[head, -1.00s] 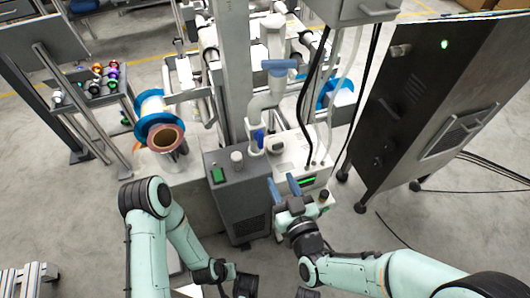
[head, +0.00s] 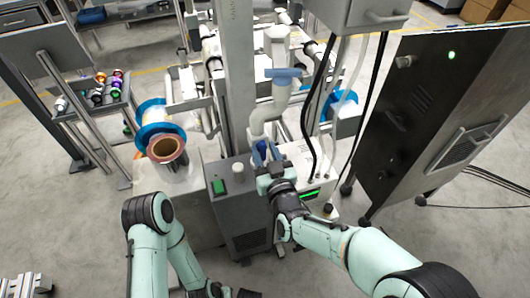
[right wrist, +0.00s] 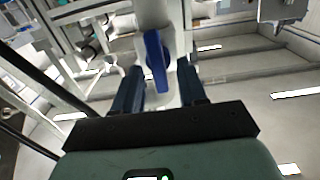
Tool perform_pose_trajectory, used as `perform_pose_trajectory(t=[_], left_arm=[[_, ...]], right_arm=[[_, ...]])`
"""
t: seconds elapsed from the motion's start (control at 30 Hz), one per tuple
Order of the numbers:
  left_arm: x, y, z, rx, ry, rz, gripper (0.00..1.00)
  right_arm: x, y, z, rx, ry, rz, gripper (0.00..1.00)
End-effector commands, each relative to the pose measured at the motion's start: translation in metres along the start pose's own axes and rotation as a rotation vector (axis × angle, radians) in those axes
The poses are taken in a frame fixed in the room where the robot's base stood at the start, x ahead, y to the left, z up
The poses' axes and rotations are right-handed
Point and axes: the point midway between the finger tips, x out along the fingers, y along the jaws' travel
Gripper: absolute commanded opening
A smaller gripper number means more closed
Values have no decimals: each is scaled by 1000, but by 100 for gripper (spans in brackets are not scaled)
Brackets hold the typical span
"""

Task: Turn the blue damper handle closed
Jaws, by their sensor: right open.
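The blue damper handle (right wrist: 157,62) shows in the right wrist view as an upright blue lever on a pale pipe. My right gripper (right wrist: 157,92) is open, with one dark blue finger on each side of the handle's lower part; I cannot tell whether they touch it. In the head view my right gripper (head: 266,152) is at the pale bent pipe (head: 268,112), and its fingers and body largely hide the handle. My left gripper (head: 228,291) is low at the bottom edge, cut off, and its fingers cannot be made out.
A grey cabinet with a green button (head: 218,187) stands left of my right gripper. Black cables (head: 312,110) hang close to its right. A large dark cabinet (head: 440,110) stands farther right. Reels with blue flanges (head: 152,115) are at the left.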

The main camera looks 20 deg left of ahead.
Motion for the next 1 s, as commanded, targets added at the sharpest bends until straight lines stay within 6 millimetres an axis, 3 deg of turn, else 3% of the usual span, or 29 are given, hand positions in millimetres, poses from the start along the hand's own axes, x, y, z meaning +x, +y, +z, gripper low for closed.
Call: perform_pose_trajectory(t=[0.3,0.33,0.43,0.47,0.77,1.0], left_arm=[[0,-1,2,-2,-5,-2,0],[0,-1,2,-2,-5,-2,0],[0,-1,2,-1,-5,-2,0],[0,-1,2,-1,-5,-2,0],[-1,0,0,0,0,0,0],[-5,5,-5,6,18,9,0]], right_arm=[[3,0,0,0,0,0,42],[3,0,0,0,0,0,35],[3,0,0,0,0,0,2],[3,0,0,0,0,0,0],[3,0,0,-26,-1,0,0],[2,-2,0,-147,-2,0,0]])
